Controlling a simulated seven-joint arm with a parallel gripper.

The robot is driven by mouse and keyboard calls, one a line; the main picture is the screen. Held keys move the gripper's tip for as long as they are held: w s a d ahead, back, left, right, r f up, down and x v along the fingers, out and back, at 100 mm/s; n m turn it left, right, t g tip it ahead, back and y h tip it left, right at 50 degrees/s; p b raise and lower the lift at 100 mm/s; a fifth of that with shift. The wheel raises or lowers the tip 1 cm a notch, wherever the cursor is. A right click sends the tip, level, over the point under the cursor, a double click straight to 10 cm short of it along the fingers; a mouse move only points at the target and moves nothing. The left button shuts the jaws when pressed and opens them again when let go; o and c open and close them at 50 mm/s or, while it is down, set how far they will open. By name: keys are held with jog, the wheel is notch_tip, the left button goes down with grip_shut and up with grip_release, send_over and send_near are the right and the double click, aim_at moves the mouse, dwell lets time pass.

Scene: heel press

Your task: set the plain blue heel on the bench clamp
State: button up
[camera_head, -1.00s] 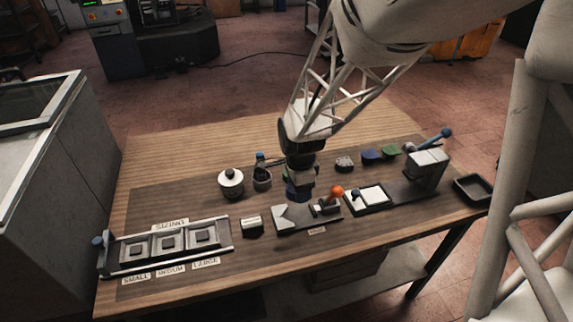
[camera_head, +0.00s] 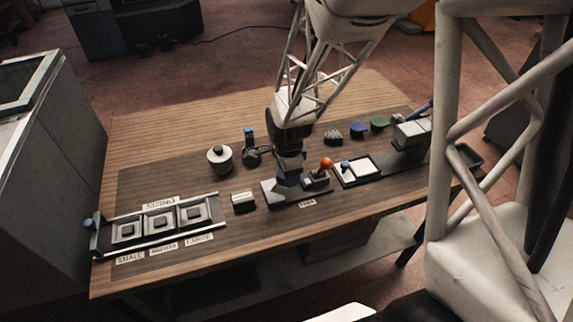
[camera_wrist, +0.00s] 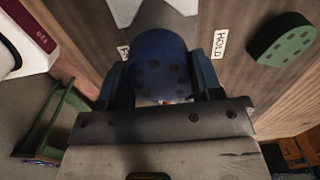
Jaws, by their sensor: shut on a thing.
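My gripper (camera_wrist: 160,80) is shut on a blue heel (camera_wrist: 158,52), with a finger on either side. The heel's face shows several dark round spots in the wrist view. In the head view the held heel (camera_head: 288,180) is low over the bench clamp (camera_head: 277,197), a pale block on a dark base with an orange-ball lever (camera_head: 326,163). I cannot tell whether the heel touches the clamp. The clamp's pale, notched end (camera_wrist: 165,12) shows just beyond the heel in the wrist view. Another blue heel (camera_head: 358,129) lies at the back of the bench.
A green heel (camera_head: 379,123) and a grey spotted heel (camera_head: 333,137) lie at the back. A white-topped tray (camera_head: 358,170) and a press (camera_head: 411,135) stand to the right. A sizing rack (camera_head: 160,224), a small block (camera_head: 243,201) and a round pot (camera_head: 220,160) are to the left.

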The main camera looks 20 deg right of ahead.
aim_at(288, 190)
jog(key=shift+f, duration=2.1)
jog(key=shift+f, duration=0.6)
jog(key=o, duration=1.2)
jog(key=shift+r, duration=0.15)
jog(key=shift+r, duration=3.7)
